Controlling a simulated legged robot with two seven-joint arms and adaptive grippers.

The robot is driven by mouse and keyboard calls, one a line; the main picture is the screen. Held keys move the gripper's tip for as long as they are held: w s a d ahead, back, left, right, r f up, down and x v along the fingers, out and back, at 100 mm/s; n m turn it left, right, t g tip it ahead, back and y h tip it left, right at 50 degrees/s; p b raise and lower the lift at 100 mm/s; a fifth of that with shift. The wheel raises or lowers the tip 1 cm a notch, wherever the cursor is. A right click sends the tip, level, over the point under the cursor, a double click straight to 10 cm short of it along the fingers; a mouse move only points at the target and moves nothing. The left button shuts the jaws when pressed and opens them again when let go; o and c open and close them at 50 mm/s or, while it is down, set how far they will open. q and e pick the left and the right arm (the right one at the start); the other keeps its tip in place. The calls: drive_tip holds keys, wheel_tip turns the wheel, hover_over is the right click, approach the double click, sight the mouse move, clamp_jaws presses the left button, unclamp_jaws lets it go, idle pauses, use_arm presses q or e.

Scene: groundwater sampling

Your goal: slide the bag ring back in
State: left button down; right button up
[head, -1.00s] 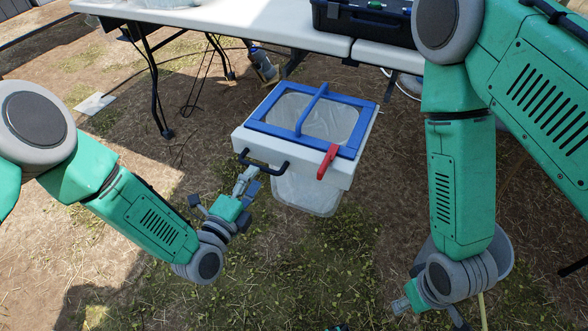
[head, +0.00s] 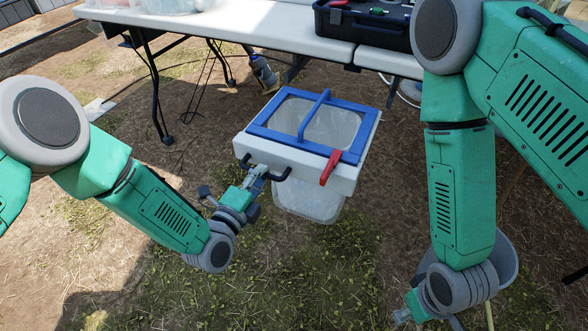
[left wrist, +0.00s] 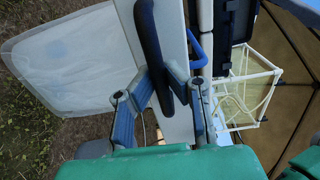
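The bag ring (head: 312,124) is a white square frame topped by a blue rim with a blue crossbar and a red clip (head: 330,168). It juts out in front of the table. A clear bag (head: 308,203) hangs below it; the bag also shows in the left wrist view (left wrist: 70,55). A dark handle (head: 262,172) is on the ring's front side. My left gripper (head: 262,172) is at this handle. In the left wrist view its fingers (left wrist: 165,88) stand apart on either side of the dark handle (left wrist: 153,40). My right gripper (head: 402,315) is low at right, its fingers mostly hidden.
The white table (head: 250,22) stands behind the ring and carries a dark open case (head: 365,25). A grey bucket (head: 500,262) stands by my right arm. A bottle (head: 262,72) is beneath the table. Grass around the hanging bag is clear.

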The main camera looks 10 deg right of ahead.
sight(276, 151)
use_arm(q)
drive_tip(key=shift+w+a+f, duration=0.1)
drive_tip(key=shift+w+a, duration=0.05)
drive_tip(key=shift+w+b, duration=0.3)
drive_tip(key=b+x, duration=0.4)
drive_tip(key=x, duration=0.4)
drive_tip(key=shift+f, duration=0.15)
drive_tip(key=x, duration=1.1)
drive_tip(key=shift+d+b, duration=0.2)
drive_tip(key=shift+b, duration=0.1)
drive_tip(key=shift+f, duration=0.1)
